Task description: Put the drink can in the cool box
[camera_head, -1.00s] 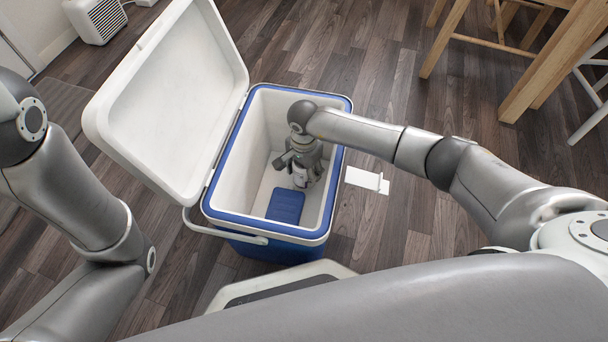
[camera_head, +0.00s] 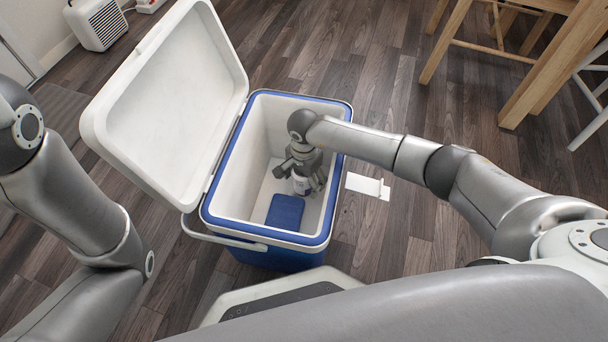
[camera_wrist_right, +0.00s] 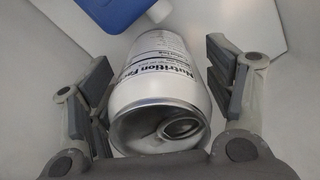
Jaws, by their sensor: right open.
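The cool box (camera_head: 218,212) is blue and white and stands open on the floor, its white lid tipped back to the left. My right gripper (camera_head: 301,183) is inside it, low in the right part. In the right wrist view, the drink can (camera_wrist_right: 160,85), white with a nutrition label and a silver top, sits between the open fingers of the right gripper (camera_wrist_right: 165,105). A gap shows beside the can at the right finger; contact on the left is unclear. In the head view the can is mostly hidden by the gripper. My left gripper is out of view.
A blue block (camera_head: 285,212), perhaps an ice pack, lies on the box floor left of the gripper. A white folded card (camera_head: 367,185) is on the wooden floor right of the box. A wooden table (camera_head: 555,65) stands at the upper right.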

